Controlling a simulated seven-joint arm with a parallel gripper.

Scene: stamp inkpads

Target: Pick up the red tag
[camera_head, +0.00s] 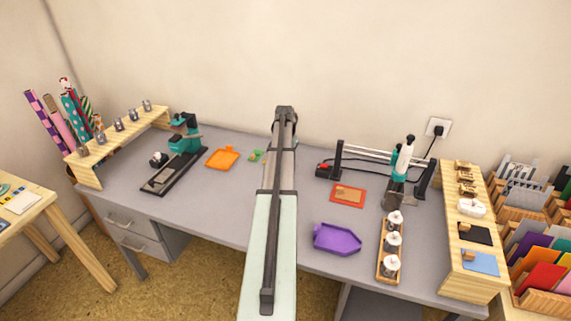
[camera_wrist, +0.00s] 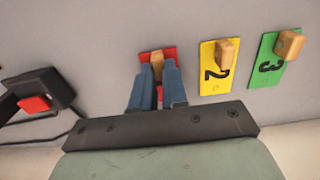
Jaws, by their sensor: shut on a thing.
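The red tag (camera_wrist: 144,54) lies on the grey table in the wrist view, with a small wooden knob (camera_wrist: 157,66) on it. The blue fingers of my gripper (camera_wrist: 157,74) are shut on this knob, one on each side. The fingers cover much of the tag, so its number is hidden. I cannot tell whether the tag is clear of the table. In the head view my arm hides the red tag and the gripper.
A yellow tag (camera_wrist: 214,68) marked 2 and a green tag (camera_wrist: 276,59) marked 3, both with wooden knobs, are to the right. A black box with a red button (camera_wrist: 36,104) is left. An orange tray (camera_head: 222,158) and a purple tray (camera_head: 337,239) flank my arm.

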